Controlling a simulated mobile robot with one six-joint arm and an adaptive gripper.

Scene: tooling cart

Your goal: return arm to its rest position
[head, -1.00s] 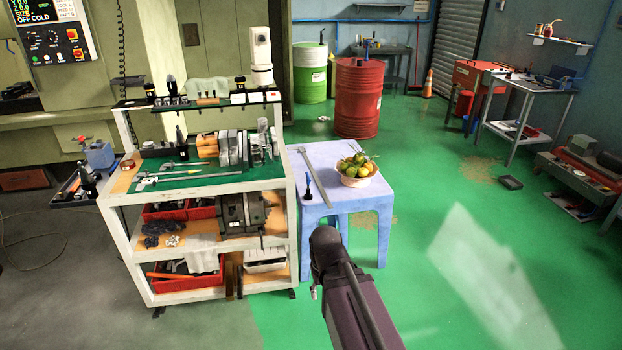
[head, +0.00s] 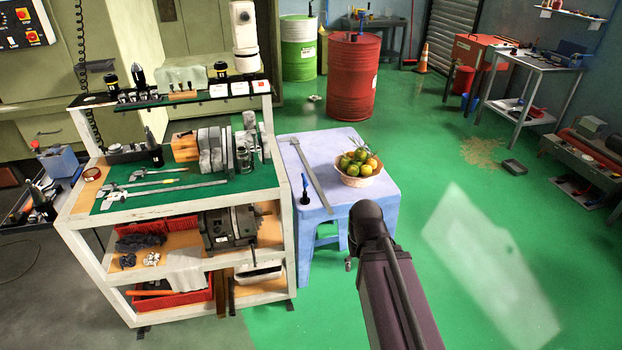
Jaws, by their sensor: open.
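My arm (head: 392,285) rises from the bottom edge, right of centre, in the head view. Its dark rounded joint (head: 368,221) shows in front of the blue table's right side. A small light metallic part sticks out just below and left of that joint; I cannot tell what it belongs to. My gripper's fingers do not show, and nothing held is visible.
The tooling cart (head: 283,240) stands at left, loaded with tools. Beside it, a blue table (head: 325,207) bears a fruit basket (head: 357,178), a long metal rule (head: 311,174) and a small dark-blue tool. A red drum (head: 352,80) stands behind.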

